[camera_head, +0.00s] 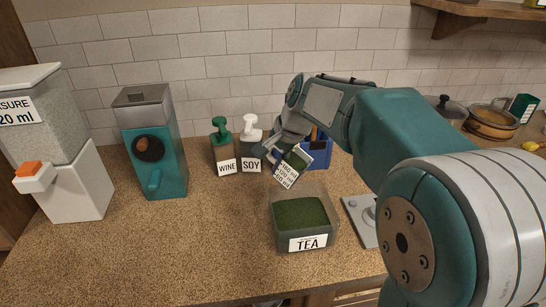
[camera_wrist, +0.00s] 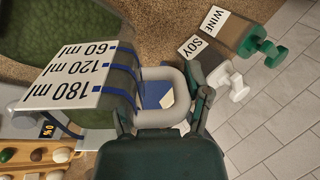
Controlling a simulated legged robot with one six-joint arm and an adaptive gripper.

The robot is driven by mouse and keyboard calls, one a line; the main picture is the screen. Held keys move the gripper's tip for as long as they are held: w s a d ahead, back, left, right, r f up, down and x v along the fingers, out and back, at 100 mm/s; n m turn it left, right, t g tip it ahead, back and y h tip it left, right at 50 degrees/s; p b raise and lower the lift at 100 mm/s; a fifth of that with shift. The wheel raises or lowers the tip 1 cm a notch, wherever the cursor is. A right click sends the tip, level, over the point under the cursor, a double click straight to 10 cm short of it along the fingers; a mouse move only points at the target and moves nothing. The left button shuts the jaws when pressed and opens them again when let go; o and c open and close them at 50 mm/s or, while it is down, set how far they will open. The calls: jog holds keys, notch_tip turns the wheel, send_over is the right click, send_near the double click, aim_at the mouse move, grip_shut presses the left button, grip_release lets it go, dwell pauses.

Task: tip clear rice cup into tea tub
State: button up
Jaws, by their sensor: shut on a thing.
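The clear cup (camera_head: 287,172) has a white label marked 60, 120 and 180 ml and is tilted above the back of the tea tub. In the wrist view the cup (camera_wrist: 122,84) shows blue bands and a grey handle (camera_wrist: 172,84). My gripper (camera_head: 268,150) is shut on that handle, also seen in the wrist view (camera_wrist: 196,98). The tea tub (camera_head: 280,238) is clear, labelled TEA and holds green matter. In the wrist view green matter (camera_wrist: 60,25) shows at the upper left, behind the cup. I cannot make out rice in the cup.
WINE (camera_head: 222,145) and SOY (camera_head: 251,140) pump bottles stand behind the tub, near a blue container (camera_head: 318,153). A teal dispenser (camera_head: 153,145) and a white dispenser (camera_head: 60,185) stand left. A flat grey device (camera_head: 358,215) lies right of the tub. The counter's front left is clear.

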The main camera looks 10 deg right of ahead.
jog(key=shift+r, duration=0.1)
jog(key=shift+a+r+t+y, duration=0.1)
jog(key=shift+r+t+y, duration=0.1)
jog(key=shift+t+y, duration=0.1)
jog(key=shift+r+t+y, duration=0.25)
jog(key=shift+t+y, duration=0.15)
dwell(0.5)
jog(key=shift+r+t+y, duration=0.2)
jog(key=shift+t+y, duration=0.3)
